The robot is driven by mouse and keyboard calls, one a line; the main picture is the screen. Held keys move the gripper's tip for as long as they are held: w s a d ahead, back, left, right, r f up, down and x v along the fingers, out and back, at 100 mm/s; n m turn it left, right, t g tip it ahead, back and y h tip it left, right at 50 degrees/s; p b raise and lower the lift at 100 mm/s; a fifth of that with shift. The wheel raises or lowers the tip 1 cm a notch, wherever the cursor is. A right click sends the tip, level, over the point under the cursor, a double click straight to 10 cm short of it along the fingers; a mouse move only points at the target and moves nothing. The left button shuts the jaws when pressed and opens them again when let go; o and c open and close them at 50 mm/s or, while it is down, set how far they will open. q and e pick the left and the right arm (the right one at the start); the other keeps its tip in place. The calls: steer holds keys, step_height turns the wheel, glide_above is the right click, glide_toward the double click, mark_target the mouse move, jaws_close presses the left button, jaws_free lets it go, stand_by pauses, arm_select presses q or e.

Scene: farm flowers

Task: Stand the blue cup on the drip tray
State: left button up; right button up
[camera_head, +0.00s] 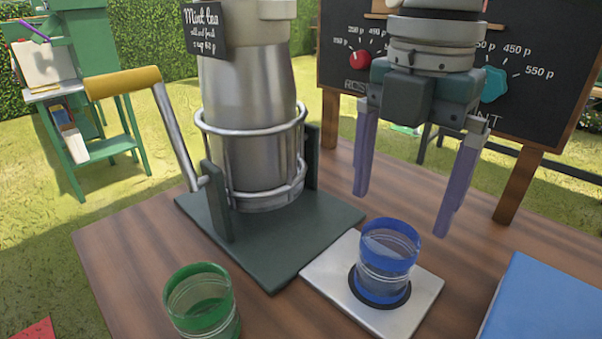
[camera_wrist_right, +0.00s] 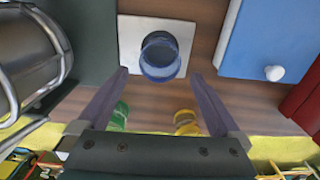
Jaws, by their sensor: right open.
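The blue cup (camera_head: 388,262) stands upright on the pale square drip tray (camera_head: 418,301), within its dark ring. In the right wrist view the cup (camera_wrist_right: 160,56) shows on the tray (camera_wrist_right: 129,35), ahead of the fingertips. My right gripper (camera_head: 402,212) is open and empty, above and behind the cup in the head view, its purple fingers pointing down and apart from it. In the right wrist view my right gripper (camera_wrist_right: 160,76) has its fingers spread wide. My left gripper is not in view.
A metal mint tea urn (camera_head: 250,100) with a yellow-handled lever (camera_head: 124,82) stands left of the tray. A green cup (camera_head: 201,303) stands at the front left. A yellow cup (camera_wrist_right: 186,122) shows in the wrist view. A blue box (camera_head: 543,300) lies right; a chalkboard (camera_head: 545,70) stands behind.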

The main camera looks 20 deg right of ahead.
step_height(320, 180, up, 4)
steer(key=shift+r, duration=0.1)
stand_by(1.4)
